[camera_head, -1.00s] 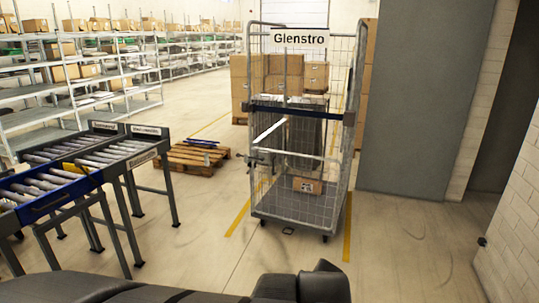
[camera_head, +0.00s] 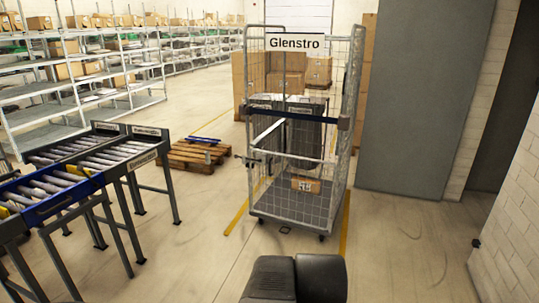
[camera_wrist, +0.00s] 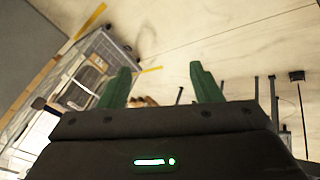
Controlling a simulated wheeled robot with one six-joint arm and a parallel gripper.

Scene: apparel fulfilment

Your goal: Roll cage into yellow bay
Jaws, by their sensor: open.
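A wire-mesh roll cage (camera_head: 349,128) with a "Glenstro" sign stands upright in the head view. A dark bar crosses its front. It holds dark grey items and a small brown box. Yellow floor lines show on its left (camera_head: 237,217) and right (camera_head: 345,228); the cage base sits between them. Whether all its wheels are inside is hard to tell. The cage also appears tilted at upper left in the wrist view (camera_wrist: 97,48). My gripper (camera_wrist: 160,82) shows two green fingers spread apart, with nothing between them, away from the cage.
A pallet (camera_head: 196,158) lies left of the cage, and a roller table (camera_head: 100,165) with blue-edged trays stands further left. Stacked boxes (camera_head: 319,70) stand behind. A grey panel (camera_head: 424,100) is on the right. Floor in front is clear.

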